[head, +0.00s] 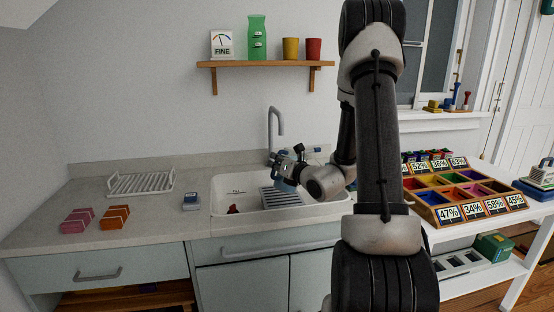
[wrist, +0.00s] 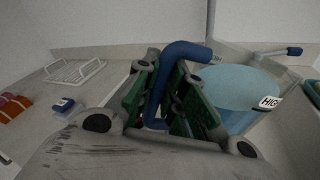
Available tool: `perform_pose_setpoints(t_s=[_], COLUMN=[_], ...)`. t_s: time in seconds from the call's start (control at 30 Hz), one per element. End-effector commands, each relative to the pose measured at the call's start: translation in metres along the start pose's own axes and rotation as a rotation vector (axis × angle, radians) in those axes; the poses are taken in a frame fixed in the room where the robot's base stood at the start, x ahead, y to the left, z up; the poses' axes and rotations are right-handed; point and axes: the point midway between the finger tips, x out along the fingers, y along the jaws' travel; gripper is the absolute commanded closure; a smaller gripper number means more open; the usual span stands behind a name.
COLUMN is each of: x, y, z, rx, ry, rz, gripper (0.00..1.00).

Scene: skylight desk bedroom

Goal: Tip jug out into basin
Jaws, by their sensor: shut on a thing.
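The light blue jug (wrist: 238,92) with a dark blue handle (wrist: 186,52) is in my gripper (wrist: 170,105). The green finger pads close on the handle, and the jug's body is to the right of them in the wrist view. In the head view, my gripper (head: 293,158) holds the jug (head: 284,172) over the right part of the white basin (head: 222,207), partly hidden by the gripper and wrist. A white label on the jug is cut short in view.
A grey tap (head: 272,125) rises behind the basin. A white rack (head: 141,184), a blue item (head: 191,199) and sponge-like blocks (head: 114,217) are on the left counter. A shelf (head: 262,64) hangs above.

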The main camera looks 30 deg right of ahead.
Motion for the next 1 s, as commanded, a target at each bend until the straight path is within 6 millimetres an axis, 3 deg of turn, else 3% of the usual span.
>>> perform_pose_setpoints(t_s=[0.53,1.0], x=[0.003,0.003], y=[-0.013,-0.013], z=[-0.020,-0.012], rx=[0.158,0.243], ry=[0.029,0.045], rz=[0.000,0.003], gripper=[1.00,1.00])
